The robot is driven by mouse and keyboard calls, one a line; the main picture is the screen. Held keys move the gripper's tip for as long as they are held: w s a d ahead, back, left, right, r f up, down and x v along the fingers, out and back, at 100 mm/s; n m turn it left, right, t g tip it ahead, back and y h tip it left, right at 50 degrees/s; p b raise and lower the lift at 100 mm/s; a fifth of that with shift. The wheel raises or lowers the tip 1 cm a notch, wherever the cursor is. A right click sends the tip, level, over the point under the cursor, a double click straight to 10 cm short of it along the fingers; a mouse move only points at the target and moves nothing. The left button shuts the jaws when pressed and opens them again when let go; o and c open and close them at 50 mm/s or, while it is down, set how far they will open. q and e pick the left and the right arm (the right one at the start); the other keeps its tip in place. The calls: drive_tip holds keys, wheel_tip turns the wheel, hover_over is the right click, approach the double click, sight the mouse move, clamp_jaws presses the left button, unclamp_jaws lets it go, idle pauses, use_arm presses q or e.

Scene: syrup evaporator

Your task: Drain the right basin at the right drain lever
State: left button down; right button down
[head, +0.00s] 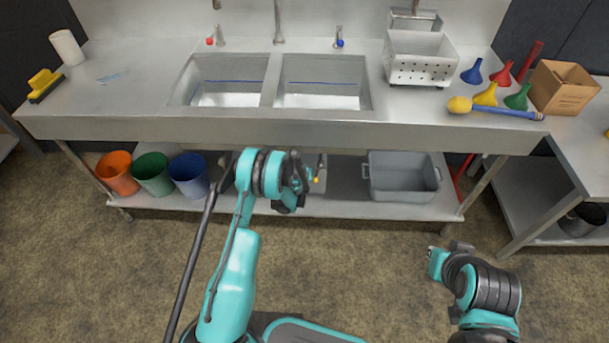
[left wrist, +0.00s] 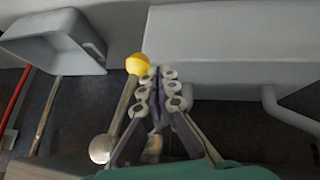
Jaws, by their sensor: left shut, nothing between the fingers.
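The right basin (head: 322,95) is in the middle of the steel sink counter, with a blue line on its wall. Below it, in the head view, a small yellow-orange knob (head: 316,180) shows beside my left gripper (head: 298,182). In the left wrist view the drain lever is a thin metal rod with a yellow ball knob (left wrist: 137,64). My left gripper (left wrist: 163,78) is shut and empty, its fingertips just right of the knob; whether they touch it I cannot tell. My right gripper (head: 442,255) is low at the right, away from the sink; its fingers are unclear.
A grey tub (head: 403,178) stands on the lower shelf, right of the lever. Orange (head: 118,173), green (head: 152,174) and blue (head: 188,174) buckets stand at the left. The counter's front edge (head: 290,131) overhangs my left gripper. Open floor lies in front.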

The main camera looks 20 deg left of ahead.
use_arm(q)
drive_tip(key=shift+w+d+f, duration=0.1)
drive_tip(key=shift+d+f, duration=0.2)
drive_tip(key=shift+d, duration=0.3)
idle(0.4)
